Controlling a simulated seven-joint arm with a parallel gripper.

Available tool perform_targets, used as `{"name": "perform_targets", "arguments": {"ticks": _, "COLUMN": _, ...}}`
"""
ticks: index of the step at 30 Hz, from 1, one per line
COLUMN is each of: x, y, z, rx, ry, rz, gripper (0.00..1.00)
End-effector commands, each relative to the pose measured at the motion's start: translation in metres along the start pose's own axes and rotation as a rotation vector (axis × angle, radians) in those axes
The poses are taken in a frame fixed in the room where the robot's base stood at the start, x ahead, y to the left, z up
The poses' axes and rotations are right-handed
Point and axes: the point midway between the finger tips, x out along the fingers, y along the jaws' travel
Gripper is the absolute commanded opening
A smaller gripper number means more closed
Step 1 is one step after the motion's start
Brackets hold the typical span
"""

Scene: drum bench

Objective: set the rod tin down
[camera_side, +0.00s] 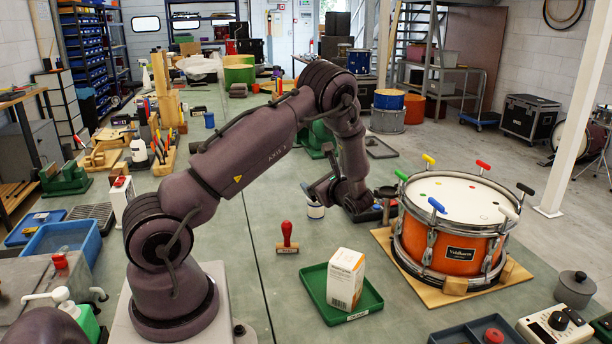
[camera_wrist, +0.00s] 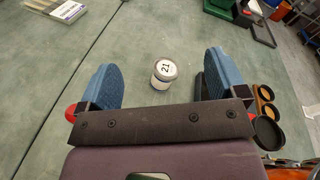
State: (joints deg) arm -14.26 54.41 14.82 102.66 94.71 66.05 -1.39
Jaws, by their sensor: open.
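A small white tin with a dark blue band and "21" on its lid (camera_wrist: 164,72) stands upright on the bench; I take it for the rod tin. It also shows in the side view (camera_side: 315,211), partly hidden under my gripper (camera_side: 326,190). In the wrist view my gripper (camera_wrist: 158,62) is open, its two blue fingers wide apart. The tin appears between them in the picture, with clear space on both sides, and neither finger touches it. The height of the fingers over the bench is hard to tell.
A drum (camera_side: 455,252) with coloured handles stands right of my gripper. A red stamp (camera_side: 287,240) and a green tray (camera_side: 369,304) holding a carton (camera_side: 346,279) stand nearer the side camera. Bench left of the tin is clear.

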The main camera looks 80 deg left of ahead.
Motion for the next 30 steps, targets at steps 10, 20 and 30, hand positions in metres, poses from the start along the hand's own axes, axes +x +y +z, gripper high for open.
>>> {"name": "perform_targets", "arguments": {"ticks": 10, "x": -0.12, "y": 0.016, "z": 0.106, "rx": -0.559, "ry": 0.349, "rz": 0.404, "gripper": 0.9}}
{"name": "perform_targets", "arguments": {"ticks": 20, "x": -0.248, "y": 0.066, "z": 0.168, "rx": -0.94, "ry": 0.838, "rz": 0.727, "gripper": 0.9}}
{"name": "perform_targets", "arguments": {"ticks": 30, "x": -0.333, "y": 0.115, "z": 0.204, "rx": -1.111, "ry": 1.258, "rz": 0.951, "gripper": 0.9}}
